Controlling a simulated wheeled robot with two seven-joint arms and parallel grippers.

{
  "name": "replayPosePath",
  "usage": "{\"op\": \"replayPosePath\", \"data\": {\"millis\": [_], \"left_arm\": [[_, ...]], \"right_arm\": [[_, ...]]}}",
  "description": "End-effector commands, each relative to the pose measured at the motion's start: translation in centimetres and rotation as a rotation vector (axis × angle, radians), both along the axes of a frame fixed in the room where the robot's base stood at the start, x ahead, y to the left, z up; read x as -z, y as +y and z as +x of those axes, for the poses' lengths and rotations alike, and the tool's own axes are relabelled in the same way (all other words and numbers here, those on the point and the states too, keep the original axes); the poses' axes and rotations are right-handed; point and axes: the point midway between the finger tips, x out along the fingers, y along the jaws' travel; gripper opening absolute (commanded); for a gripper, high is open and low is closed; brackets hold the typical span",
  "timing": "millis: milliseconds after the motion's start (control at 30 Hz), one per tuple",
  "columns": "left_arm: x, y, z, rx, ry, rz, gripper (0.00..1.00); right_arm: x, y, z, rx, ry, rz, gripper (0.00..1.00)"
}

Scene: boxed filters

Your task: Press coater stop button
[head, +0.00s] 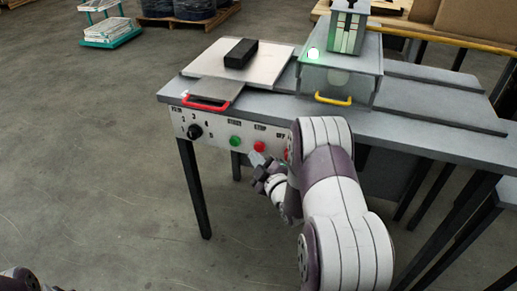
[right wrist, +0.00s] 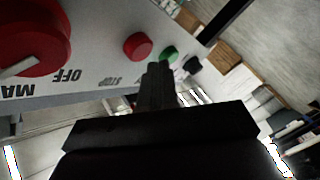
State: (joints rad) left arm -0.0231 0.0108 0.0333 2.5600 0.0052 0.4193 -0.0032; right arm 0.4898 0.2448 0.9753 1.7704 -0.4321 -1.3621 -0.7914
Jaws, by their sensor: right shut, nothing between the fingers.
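The coater's front panel has a small red stop button (head: 259,146) between a green button (head: 235,141) and a larger red main switch, mostly behind my right arm. In the right wrist view the stop button (right wrist: 138,46) stands out from the panel, with STOP lettering beside it. My right gripper (head: 257,159) is shut and empty, just below and in front of the stop button. Its fingertips (right wrist: 158,68) point toward the panel; I cannot tell whether they touch anything. Only a dark part of my left arm shows at the bottom left corner; its fingers are not visible.
The big red main switch (right wrist: 30,40) is close beside the gripper. A black knob (head: 195,132) is at the panel's left. Above are a red handle (head: 206,106), a plate with a black block (head: 241,53), and a yellow-handled housing (head: 338,82).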

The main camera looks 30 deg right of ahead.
Motion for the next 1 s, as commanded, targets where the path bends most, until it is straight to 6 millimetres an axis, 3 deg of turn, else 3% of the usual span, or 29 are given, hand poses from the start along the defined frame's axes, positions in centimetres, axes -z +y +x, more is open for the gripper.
{"op": "replayPosePath", "data": {"millis": [1000], "left_arm": [[0.35,0.00,0.00,0.000,0.000,0.000,0.43]], "right_arm": [[0.00,-0.73,0.61,0.000,0.000,0.000,0.00]]}}
